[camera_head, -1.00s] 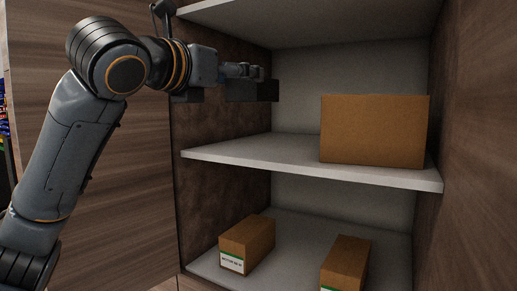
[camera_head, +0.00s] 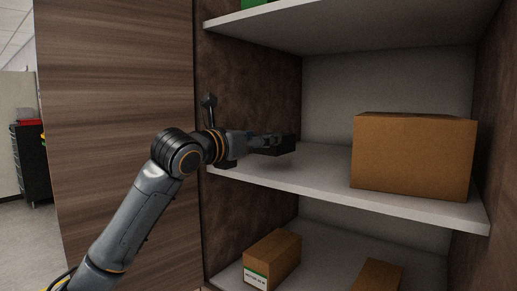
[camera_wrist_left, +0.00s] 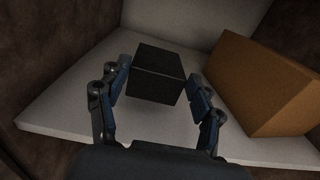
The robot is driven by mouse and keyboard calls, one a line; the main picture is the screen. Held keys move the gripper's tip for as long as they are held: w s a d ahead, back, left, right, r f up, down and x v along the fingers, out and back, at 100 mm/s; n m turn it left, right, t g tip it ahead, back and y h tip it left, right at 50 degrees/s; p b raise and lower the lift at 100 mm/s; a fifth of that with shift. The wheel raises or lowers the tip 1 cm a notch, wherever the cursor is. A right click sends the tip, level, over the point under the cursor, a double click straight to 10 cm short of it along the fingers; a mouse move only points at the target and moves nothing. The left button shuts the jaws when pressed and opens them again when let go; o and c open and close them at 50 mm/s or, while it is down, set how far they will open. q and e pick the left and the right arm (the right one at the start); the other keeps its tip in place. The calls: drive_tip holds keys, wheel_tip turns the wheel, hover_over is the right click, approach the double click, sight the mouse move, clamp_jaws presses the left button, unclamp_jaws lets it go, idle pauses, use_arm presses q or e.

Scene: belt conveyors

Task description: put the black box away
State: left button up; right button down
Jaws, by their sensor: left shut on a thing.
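The black box (camera_head: 286,148) is at the end of my left arm, over the left part of the middle shelf (camera_head: 330,178). In the left wrist view the black box (camera_wrist_left: 157,76) sits between the two fingers of my left gripper (camera_wrist_left: 160,82), which is shut on it. In the head view my left gripper (camera_head: 270,141) partly hides the box. A shadow lies on the shelf below the box, and the box looks slightly above the surface. My right gripper is not in view.
A large brown carton (camera_head: 413,157) stands on the right of the middle shelf, apart from the black box. Smaller cartons (camera_head: 272,258) stand on the lower shelf. The cabinet's left wall (camera_head: 250,95) is close to my gripper. The shelf above overhangs.

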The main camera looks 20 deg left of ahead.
sight(262, 153)
use_arm(q)
drive_tip(key=shift+w+a+f, duration=0.1)
drive_tip(key=shift+a+f, duration=0.05)
drive_tip(key=shift+w+f+p, duration=0.1)
drive_tip(key=shift+f+p, duration=0.2)
drive_tip(key=shift+f, duration=0.05)
drive_tip(key=shift+f+p, duration=0.5)
drive_tip(key=shift+f, duration=0.75)
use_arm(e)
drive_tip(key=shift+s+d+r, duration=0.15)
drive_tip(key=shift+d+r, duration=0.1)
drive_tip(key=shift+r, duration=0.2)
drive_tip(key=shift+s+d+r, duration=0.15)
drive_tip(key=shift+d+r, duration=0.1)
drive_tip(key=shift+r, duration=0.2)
use_arm(q)
drive_tip(key=shift+f, duration=0.15)
drive_tip(key=o, duration=1.4)
drive_tip(key=shift+f, duration=0.1)
drive_tip(key=shift+c, duration=0.2)
